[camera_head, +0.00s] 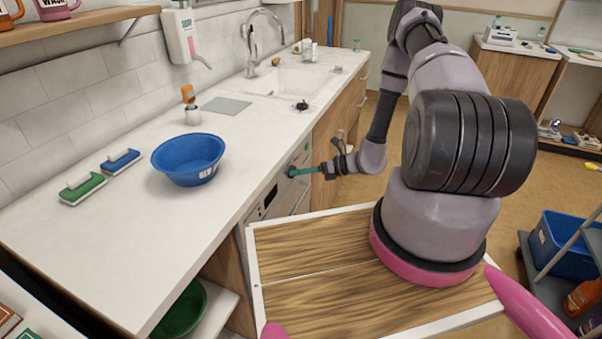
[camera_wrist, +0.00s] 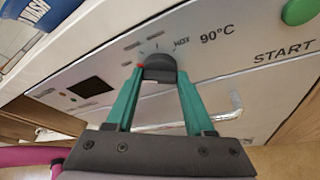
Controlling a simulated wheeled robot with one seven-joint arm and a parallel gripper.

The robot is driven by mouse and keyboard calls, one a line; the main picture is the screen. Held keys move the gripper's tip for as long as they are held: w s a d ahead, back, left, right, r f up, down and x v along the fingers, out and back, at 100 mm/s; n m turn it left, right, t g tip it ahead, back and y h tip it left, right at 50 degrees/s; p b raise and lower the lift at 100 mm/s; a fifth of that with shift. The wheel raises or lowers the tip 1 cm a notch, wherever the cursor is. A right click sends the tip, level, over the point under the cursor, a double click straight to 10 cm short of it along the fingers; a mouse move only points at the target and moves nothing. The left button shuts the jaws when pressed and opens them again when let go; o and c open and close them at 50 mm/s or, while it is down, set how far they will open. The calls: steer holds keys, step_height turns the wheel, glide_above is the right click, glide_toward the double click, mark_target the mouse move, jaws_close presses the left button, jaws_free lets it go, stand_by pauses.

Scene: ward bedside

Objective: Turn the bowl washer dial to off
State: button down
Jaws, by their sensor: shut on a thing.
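The bowl washer (camera_head: 281,192) is built in under the white counter, its front panel facing my arm. In the wrist view its panel (camera_wrist: 225,75) shows the labels HOT, 90°C and START and a green button (camera_wrist: 300,10). The dark round dial (camera_wrist: 160,68) sits between the teal fingers of my gripper (camera_wrist: 161,78), which is shut on it. A small red mark shows at the dial's left side, and HOT is printed to its upper right. An off label cannot be made out. In the head view my gripper (camera_head: 299,171) reaches the panel from the right; the dial is hidden there.
A blue bowl (camera_head: 188,158), a green brush (camera_head: 82,188) and a blue brush (camera_head: 121,162) are on the counter (camera_head: 120,237). The sink (camera_head: 283,82) is farther back. A handle (camera_wrist: 233,106) projects from the washer below the dial. A cart with a blue bin (camera_head: 566,245) stands at right.

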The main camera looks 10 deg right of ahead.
steer(key=shift+s, duration=0.1)
stand_by(0.3)
steer(key=shift+c, duration=1.4)
jaws_free()
steer(key=shift+d, duration=0.1)
steer(key=v, duration=1)
steer(key=shift+s+d+r, duration=0.15)
steer(key=shift+s+d, duration=0.05)
